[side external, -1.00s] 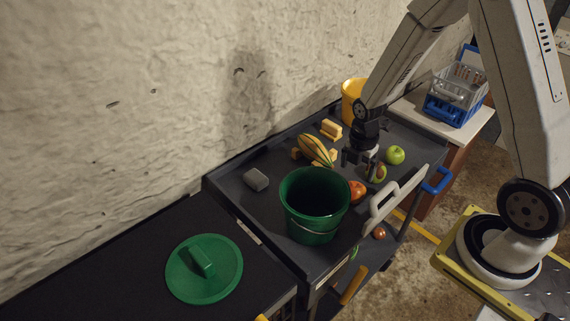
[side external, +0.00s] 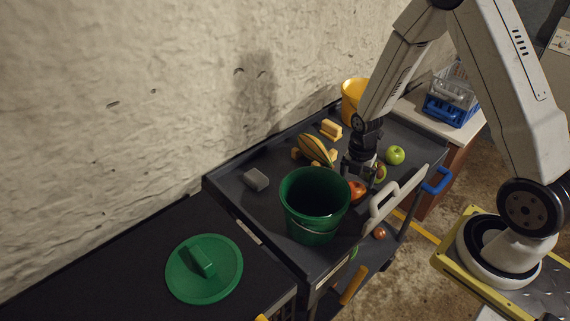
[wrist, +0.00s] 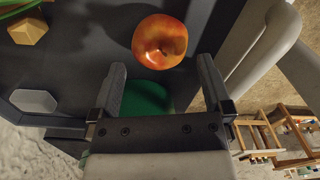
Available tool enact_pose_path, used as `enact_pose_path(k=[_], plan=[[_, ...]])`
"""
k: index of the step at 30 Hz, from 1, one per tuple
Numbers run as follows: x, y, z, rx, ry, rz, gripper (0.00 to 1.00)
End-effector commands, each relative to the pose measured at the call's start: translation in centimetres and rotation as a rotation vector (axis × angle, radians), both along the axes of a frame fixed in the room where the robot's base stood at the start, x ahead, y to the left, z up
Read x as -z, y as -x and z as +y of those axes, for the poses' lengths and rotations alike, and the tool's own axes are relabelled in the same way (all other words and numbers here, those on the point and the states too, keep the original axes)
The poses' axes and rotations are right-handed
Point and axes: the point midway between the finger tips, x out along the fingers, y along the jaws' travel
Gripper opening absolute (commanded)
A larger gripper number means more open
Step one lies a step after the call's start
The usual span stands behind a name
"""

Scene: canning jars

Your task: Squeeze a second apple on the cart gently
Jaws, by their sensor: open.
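A red-orange apple (side external: 357,191) sits on the dark cart top (side external: 240,204), just right of the green bucket (side external: 313,205). In the wrist view the apple (wrist: 160,42) lies just beyond my fingertips, centred between them. My gripper (side external: 361,172) is over the apple in the side view, with its fingers apart and nothing held. The wrist view shows both fingers (wrist: 161,68) spread wide. A green apple (side external: 396,155) rests farther back right on the cart. A red-and-green fruit (side external: 381,172) is partly hidden behind my gripper.
A striped gourd (side external: 314,149), yellow pieces (side external: 331,129) and a grey block (side external: 256,180) are on the cart. A yellow bucket (side external: 353,100) stands at the back. The pale handle (side external: 399,196) rises along the right edge. The bucket stands close to the apple.

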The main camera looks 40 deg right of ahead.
Motion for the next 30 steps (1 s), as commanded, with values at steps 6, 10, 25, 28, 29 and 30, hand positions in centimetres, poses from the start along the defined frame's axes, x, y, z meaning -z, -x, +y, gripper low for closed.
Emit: enact_pose_path(k=[6, 10, 25, 28, 29, 30], plan=[[2.4, 0.1, 0.0, 0.000, -0.001, 0.003, 1.00], [3.6, 0.1, 0.0, 0.000, 0.000, 0.002, 1.00], [5.3, 0.2, -0.1, 0.001, 0.000, 0.000, 1.00], [5.2, 0.2, -0.1, 0.001, 0.000, 0.000, 1.00], [5.2, 0.2, -0.1, 0.001, 0.000, 0.000, 1.00], [5.2, 0.2, -0.1, 0.001, 0.000, 0.000, 0.87]])
